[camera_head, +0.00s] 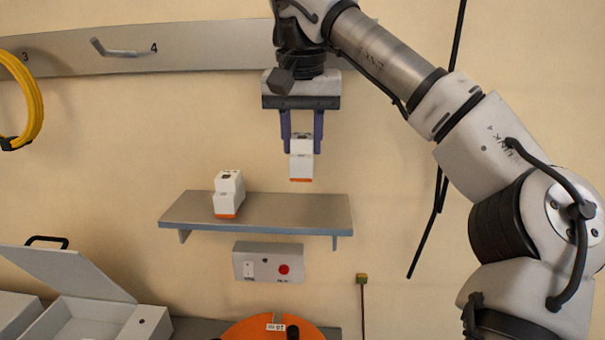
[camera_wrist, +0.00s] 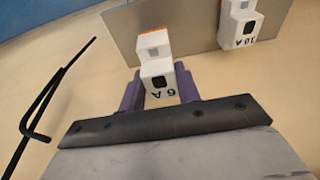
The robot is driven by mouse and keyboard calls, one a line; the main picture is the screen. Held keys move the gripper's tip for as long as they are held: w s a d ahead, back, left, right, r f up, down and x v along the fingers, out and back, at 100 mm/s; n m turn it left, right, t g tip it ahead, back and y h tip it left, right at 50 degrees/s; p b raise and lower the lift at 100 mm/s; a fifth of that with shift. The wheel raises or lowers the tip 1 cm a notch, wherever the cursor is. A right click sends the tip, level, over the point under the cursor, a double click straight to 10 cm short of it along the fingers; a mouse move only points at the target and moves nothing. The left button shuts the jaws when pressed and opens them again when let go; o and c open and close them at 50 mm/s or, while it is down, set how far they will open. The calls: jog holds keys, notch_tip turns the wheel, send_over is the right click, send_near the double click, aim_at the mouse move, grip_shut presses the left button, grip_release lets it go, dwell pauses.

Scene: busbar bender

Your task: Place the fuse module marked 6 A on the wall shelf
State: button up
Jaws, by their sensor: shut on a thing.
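My gripper (camera_head: 301,135) is shut on a white fuse module with an orange base (camera_head: 301,162). In the wrist view the module (camera_wrist: 158,72) reads 6 A and sits between the purple fingers (camera_wrist: 159,90). The wall shelf (camera_head: 290,208) is a grey board on brackets. The held module hangs upright above the shelf's right half, and a gap shows under it in the head view. The shelf also shows in the wrist view (camera_wrist: 195,25).
A second white fuse module (camera_head: 228,194) stands on the shelf's left half; in the wrist view it (camera_wrist: 240,25) reads 10 A. The shelf's right half is clear. Below are a switch box (camera_head: 268,263), an open grey box (camera_head: 75,290) and an orange round object (camera_head: 250,330). Black cables hang at right.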

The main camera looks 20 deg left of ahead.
aim_at(303, 176)
notch_tip(303, 176, down, 6)
jog(key=shift+s+r+p, duration=0.15)
jog(key=shift+p, duration=0.2)
jog(key=shift+f+p, duration=0.2)
jog(key=shift+p, duration=0.15)
jog(key=shift+w+f, duration=0.2)
jog(key=shift+f, duration=0.1)
jog(key=shift+f, duration=0.15)
jog(key=o, duration=1.1)
jog(key=shift+c, duration=0.2)
jog(key=v, duration=0.7)
jog(key=shift+r+b, duration=0.4)
jog(key=shift+r, duration=0.05)
